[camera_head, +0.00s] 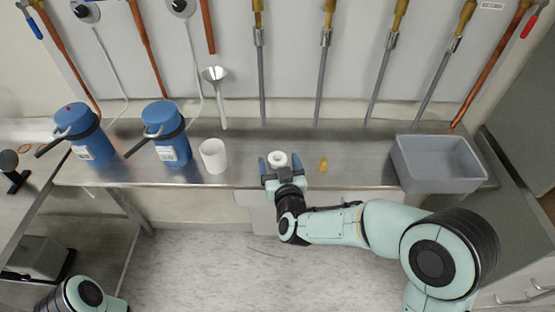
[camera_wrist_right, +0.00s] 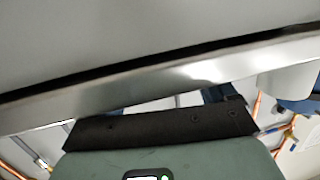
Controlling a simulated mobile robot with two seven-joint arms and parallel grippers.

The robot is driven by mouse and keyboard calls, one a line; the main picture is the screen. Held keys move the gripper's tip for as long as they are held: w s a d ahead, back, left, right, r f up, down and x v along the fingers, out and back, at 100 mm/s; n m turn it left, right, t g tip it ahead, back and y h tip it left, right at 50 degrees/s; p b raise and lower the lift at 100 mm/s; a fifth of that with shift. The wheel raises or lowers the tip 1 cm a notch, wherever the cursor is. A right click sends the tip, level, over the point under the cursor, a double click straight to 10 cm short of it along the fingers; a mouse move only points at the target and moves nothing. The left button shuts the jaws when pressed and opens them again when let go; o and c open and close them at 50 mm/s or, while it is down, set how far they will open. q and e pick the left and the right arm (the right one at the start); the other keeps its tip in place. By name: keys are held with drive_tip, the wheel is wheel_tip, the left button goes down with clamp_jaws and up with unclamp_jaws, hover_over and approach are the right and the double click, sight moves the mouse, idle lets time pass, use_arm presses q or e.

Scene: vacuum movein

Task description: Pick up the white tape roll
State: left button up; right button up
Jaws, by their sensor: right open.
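The white tape roll (camera_head: 277,158) lies near the front edge of the steel bench in the head view. My right gripper (camera_head: 279,163) is open, with its two blue fingertips apart on either side of the roll; I cannot tell whether they touch it. The roll cannot be made out in the right wrist view, where a wide grey surface and a metal edge (camera_wrist_right: 170,78) fill most of the picture. Part of my left arm shows at the bottom left of the head view, but its gripper is not visible.
A small yellow-brown object (camera_head: 323,164) lies just right of the roll. A white cup (camera_head: 214,156) and two blue flasks (camera_head: 167,133) stand to the left. A grey bin (camera_head: 440,165) sits at the right. Pipes and metal rods line the back wall.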

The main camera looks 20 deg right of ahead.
drive_tip(key=c, duration=1.1)
